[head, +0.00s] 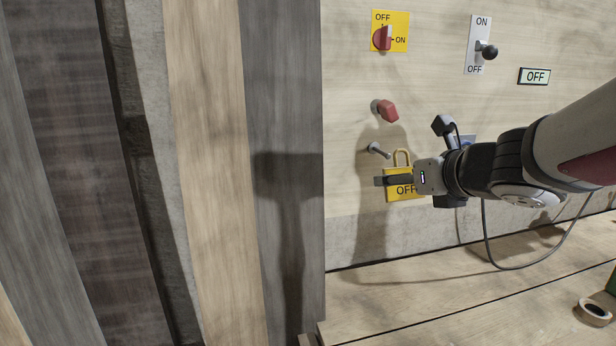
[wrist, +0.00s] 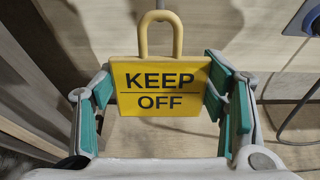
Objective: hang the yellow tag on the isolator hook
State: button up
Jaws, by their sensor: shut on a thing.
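The yellow tag (head: 402,195) has a yellow loop on top and reads "KEEP OFF" in the wrist view (wrist: 160,88). My gripper (head: 385,181) is shut on it, with a finger on each side edge; the tag hangs upright, loop up. A grey metal peg, which looks like the isolator hook (head: 378,150), sticks out of the pale panel. In the head view the loop is just right of the peg's tip, apart from it. In the wrist view a grey end (wrist: 159,5) shows just beyond the loop's top; the depth between them is unclear.
Above the peg is a red block-shaped knob (head: 387,111). Higher are a red rotary switch (head: 383,39) on a yellow plate and a black-knobbed lever (head: 487,50). An OFF sign (head: 535,76) is at right. A tape roll (head: 594,312) lies on the wooden ledge. Timber posts (head: 210,150) stand left.

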jog(key=shift+w+r+b+x, duration=0.1)
jog(key=shift+r+b+x, duration=0.25)
jog(key=shift+x, duration=0.9)
jog(key=shift+w+r+b+x, duration=0.2)
jog(key=shift+b+x, duration=0.2)
jog(key=shift+x, duration=0.85)
jog(key=shift+w+r+b+x, duration=0.1)
jog(key=shift+r+b+x, duration=0.25)
jog(key=shift+x, duration=0.9)
jog(key=shift+a+f, duration=0.1)
jog(key=o, duration=1.1)
jog(key=shift+s, duration=0.15)
